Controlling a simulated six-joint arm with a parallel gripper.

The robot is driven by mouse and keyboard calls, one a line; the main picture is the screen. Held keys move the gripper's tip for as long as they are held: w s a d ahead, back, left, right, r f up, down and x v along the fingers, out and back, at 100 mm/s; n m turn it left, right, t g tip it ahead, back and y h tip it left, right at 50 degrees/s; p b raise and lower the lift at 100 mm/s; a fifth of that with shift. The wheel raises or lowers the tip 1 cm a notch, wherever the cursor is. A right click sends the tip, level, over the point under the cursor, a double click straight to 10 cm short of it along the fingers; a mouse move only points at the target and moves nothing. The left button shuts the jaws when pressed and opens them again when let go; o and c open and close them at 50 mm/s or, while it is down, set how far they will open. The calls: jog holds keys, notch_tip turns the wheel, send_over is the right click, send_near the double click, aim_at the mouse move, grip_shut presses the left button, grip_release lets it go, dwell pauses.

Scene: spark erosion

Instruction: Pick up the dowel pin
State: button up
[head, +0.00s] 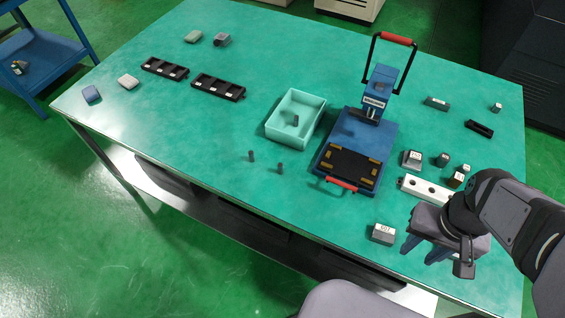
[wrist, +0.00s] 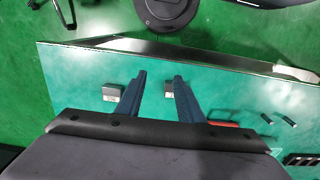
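Two small dark upright cylinders that look like dowel pins stand on the green table in the head view, one on the left (head: 251,156) and one on the right (head: 280,168). Two small dark pins also show at the right of the wrist view (wrist: 266,118). A similar dark piece (head: 295,120) lies in the pale green tray (head: 274,133); I cannot tell exactly what it is. My gripper (head: 418,253) is at the table's front right, well right of the pins. In the wrist view its two blue fingers (wrist: 158,78) are apart with nothing gripped.
A blue press fixture (head: 390,140) with red handles stands right of the tray. A white holed block (head: 427,188) and several small blocks sit at the right. A grey block (head: 383,234) is left of my gripper. Black racks (head: 218,87) lie at the back left. The front left is clear.

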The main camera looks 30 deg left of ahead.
jog(key=w+a+r+n+t+y+b, duration=0.1)
jog(key=w+a+t+y+b, duration=0.15)
jog(key=w+a, duration=0.5)
jog(key=w+a+r+n+t+y+b, duration=0.1)
jog(key=w+a+t, duration=0.3)
jog(key=a, duration=0.7)
jog(key=w+a+r+n+t+y+b, duration=0.1)
jog(key=w+a+t+y+b, duration=0.1)
jog(key=w+a, duration=0.6)
jog(key=m+t+h+b, duration=0.2)
jog(key=t+b, duration=0.2)
jog(key=t, duration=0.3)
send_over(279, 167)
jog(key=w, duration=0.2)
jog(key=s+f+t+h+b, duration=0.1)
jog(key=s+t+h+b, duration=0.2)
jog(key=s, duration=0.6)
jog(key=shift+m+g+h, duration=0.25)
jog(key=shift+m, duration=0.25)
jog(key=f, duration=1)
jog(key=f+p, duration=0.1)
jog(key=f, duration=0.4)
jog(key=shift+w+f, duration=0.15)
jog(key=shift+w, duration=0.1)
jog(key=shift+w+f+p, duration=0.1)
jog(key=shift+w+p, duration=0.9)
jog(key=shift+w, duration=2.65)
